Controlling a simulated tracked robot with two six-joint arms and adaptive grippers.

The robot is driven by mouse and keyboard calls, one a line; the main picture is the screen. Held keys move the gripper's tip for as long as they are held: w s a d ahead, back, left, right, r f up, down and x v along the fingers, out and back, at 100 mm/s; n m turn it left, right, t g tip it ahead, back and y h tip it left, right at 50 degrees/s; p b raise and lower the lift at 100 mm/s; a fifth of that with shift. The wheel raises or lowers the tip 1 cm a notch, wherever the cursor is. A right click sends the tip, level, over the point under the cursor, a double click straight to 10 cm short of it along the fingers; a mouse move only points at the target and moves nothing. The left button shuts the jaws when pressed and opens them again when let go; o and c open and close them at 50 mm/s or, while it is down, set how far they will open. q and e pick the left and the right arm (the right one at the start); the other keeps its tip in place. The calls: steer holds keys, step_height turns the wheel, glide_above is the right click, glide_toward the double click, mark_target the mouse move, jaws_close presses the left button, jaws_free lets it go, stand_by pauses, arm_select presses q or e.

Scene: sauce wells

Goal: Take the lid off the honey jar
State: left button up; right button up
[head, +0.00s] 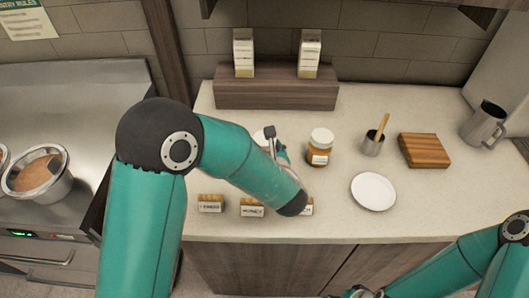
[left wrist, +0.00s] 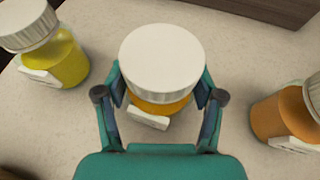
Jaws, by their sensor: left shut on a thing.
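An amber-filled jar (left wrist: 160,104) with a wide white lid (left wrist: 163,57) stands between the fingers of my left gripper (left wrist: 160,92). It appears to be the honey jar, but its label cannot be read. The lid sits on top of the jar, and the fingers close on the jar from both sides. In the head view my left gripper (head: 276,146) is mostly behind my own arm, and only part of the white lid (head: 260,136) shows. My right gripper (head: 358,291) is partly cut off at the bottom edge.
A brown-orange jar (head: 319,148) stands to the right; a yellow jar (left wrist: 62,60) is on the left. A honey sign (head: 251,208) is at the counter front. A white plate (head: 373,192), dipper cup (head: 372,144), wooden board (head: 424,150) and metal pitcher (head: 485,125) stand farther right.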

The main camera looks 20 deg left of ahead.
arm_select(q)
steer(key=shift+r, duration=0.1)
steer(key=shift+c, duration=0.4)
steer(key=shift+r, duration=0.5)
step_height(320, 180, up, 19)
steer(key=o, duration=0.8)
steer(key=shift+c, duration=0.2)
steer(key=c, duration=1)
steer(key=shift+f, duration=0.15)
